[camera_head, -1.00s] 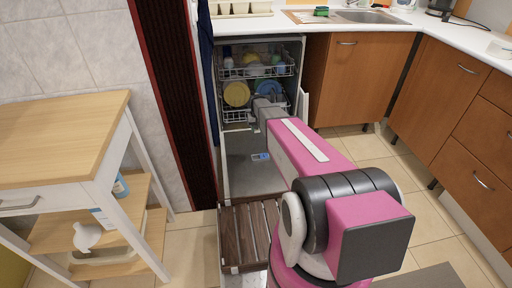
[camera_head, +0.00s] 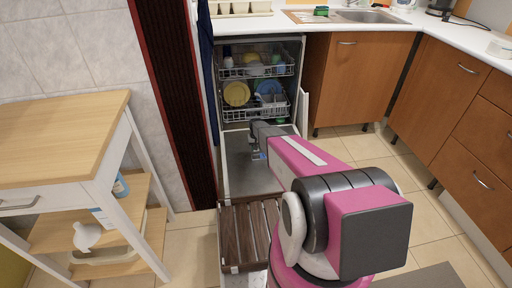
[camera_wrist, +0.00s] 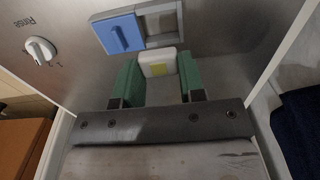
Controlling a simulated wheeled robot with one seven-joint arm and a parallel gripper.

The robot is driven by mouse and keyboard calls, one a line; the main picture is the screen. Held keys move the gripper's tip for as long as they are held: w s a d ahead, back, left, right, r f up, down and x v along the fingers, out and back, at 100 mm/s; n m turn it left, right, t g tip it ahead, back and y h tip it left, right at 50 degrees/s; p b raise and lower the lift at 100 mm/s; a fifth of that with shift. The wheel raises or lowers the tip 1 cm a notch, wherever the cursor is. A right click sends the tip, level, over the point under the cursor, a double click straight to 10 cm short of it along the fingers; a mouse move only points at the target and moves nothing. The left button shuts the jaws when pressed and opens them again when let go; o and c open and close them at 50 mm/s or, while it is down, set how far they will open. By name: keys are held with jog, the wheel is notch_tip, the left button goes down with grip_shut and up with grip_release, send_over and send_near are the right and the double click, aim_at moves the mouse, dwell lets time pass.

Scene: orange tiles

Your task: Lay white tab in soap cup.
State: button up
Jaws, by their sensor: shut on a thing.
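My gripper (camera_wrist: 160,84) has green fingers and is shut on the white tab (camera_wrist: 157,58), which has a yellow patch. The soap cup (camera_wrist: 179,22) is a square grey recess in the dishwasher's open door, just beyond the tab in the wrist view. Its blue lid (camera_wrist: 120,34) is slid aside to the left, leaving the recess uncovered. The tab shows outside the cup; its height over the door is hard to tell. In the head view my gripper (camera_head: 256,148) is over the lowered door (camera_head: 247,180), beside the small blue lid. The tab cannot be made out there.
A rinse dial (camera_wrist: 40,50) is left of the cup. Dishwasher racks (camera_head: 254,108) with plates stand behind my gripper. A wooden cart (camera_head: 65,140) stands on the left, cabinets (camera_head: 362,80) on the right. Tiled floor lies open at right.

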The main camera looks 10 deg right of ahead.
jog(key=shift+f, duration=2.8)
jog(key=o, duration=1)
notch_tip(320, 180, up, 11)
jog(key=shift+f, duration=0.1)
